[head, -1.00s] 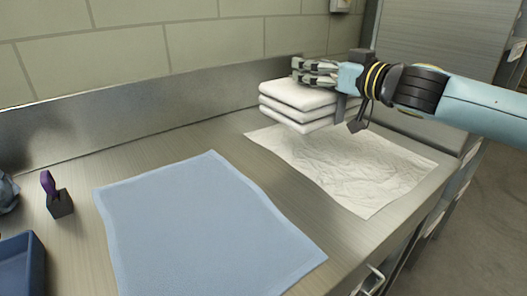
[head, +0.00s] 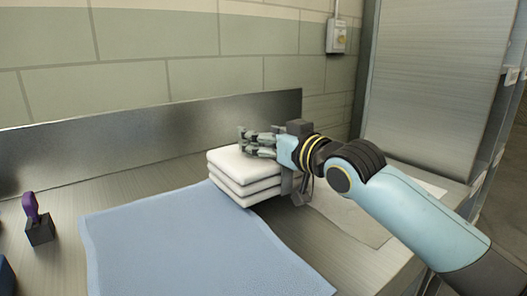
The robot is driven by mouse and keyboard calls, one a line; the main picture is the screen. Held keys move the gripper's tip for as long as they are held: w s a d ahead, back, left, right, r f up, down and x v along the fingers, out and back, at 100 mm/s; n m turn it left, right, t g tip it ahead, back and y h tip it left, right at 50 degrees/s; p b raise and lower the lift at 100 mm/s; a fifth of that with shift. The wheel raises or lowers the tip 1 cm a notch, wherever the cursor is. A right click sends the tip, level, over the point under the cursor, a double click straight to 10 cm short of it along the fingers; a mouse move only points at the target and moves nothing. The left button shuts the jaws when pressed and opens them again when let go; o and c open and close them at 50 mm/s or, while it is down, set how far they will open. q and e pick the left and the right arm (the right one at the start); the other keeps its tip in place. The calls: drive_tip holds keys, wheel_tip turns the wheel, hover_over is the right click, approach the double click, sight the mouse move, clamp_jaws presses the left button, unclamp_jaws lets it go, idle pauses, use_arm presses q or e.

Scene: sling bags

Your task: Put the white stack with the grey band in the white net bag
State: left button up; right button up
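A stack of folded white cloths (head: 240,180) is at the back right corner of the blue sheet, level. I see no grey band on it; the gripper covers part of its right end. My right gripper (head: 264,146) comes in from the right, with fingers over the top and right end of the stack, and appears shut on it. I cannot tell whether the stack's underside touches anything. A thin, crinkled white sheet (head: 352,218), perhaps the white net bag laid flat, lies on the counter to the right, largely behind my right arm. My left gripper is out of view.
A smooth blue sheet (head: 190,250) lies flat across the front middle. A purple-handled stamp (head: 38,222) stands at the left, by the edge of a blue tray (head: 6,278). A metal backsplash (head: 130,148) and a tall steel cabinet (head: 440,90) bound the counter.

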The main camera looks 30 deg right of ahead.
wheel_tip(320, 180, down, 3)
drive_tip(key=shift+r, duration=0.2)
